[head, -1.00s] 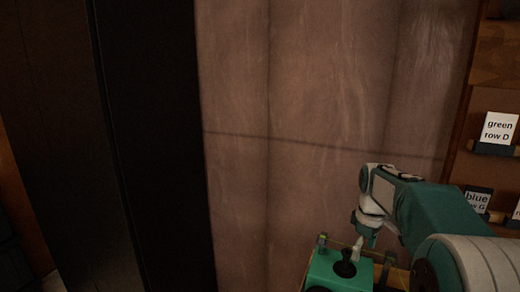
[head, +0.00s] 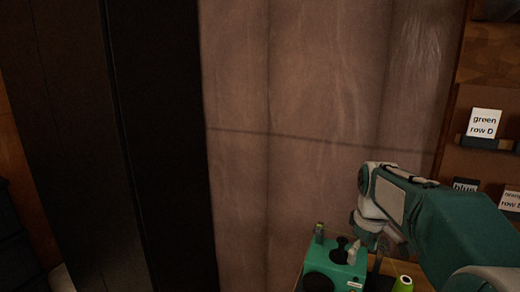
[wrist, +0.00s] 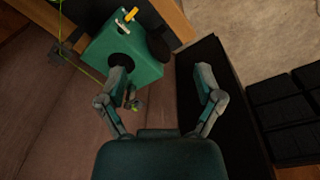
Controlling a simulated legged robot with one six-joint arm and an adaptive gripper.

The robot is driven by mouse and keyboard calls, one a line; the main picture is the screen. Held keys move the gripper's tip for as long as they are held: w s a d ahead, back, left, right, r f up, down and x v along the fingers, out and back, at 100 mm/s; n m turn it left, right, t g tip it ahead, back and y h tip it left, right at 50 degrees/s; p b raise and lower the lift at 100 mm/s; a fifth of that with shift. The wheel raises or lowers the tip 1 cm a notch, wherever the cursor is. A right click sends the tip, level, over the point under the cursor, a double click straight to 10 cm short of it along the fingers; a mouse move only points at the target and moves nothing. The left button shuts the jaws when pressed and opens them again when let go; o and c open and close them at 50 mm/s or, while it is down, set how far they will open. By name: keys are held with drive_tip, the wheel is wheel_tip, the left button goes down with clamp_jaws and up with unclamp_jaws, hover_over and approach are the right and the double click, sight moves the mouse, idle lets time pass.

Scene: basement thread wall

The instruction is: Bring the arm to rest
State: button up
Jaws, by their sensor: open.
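My arm, teal and white, comes in from the lower right of the head view. My gripper (head: 368,242) points down beside a green box (head: 322,268), at the bottom of that view; its fingertips are hard to make out there. The green box (wrist: 150,68) shows there past the left finger, with a dark round hole in one face. I cannot tell whether a finger touches it.
A brown panelled wall (head: 300,100) fills the middle, with a tall black cabinet (head: 160,150) to the left. At right, shelves carry cards, one reading "green row D" (head: 485,123). A green-topped spool (head: 404,284) stands right of the box. Dark blocks (wrist: 285,110) lie at right in the wrist view.

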drive_tip(key=s+a+m+t, duration=0.2)
drive_tip(key=s+a+m, duration=0.1)
drive_tip(key=s, duration=0.8)
drive_tip(key=s+a+m+t, duration=0.2)
drive_tip(key=s+a+m, duration=0.1)
drive_tip(key=s, duration=0.8)
drive_tip(key=shift+s+a+f+t, duration=0.25)
drive_tip(key=shift+a+t, duration=0.15)
drive_tip(key=shift+a, duration=0.5)
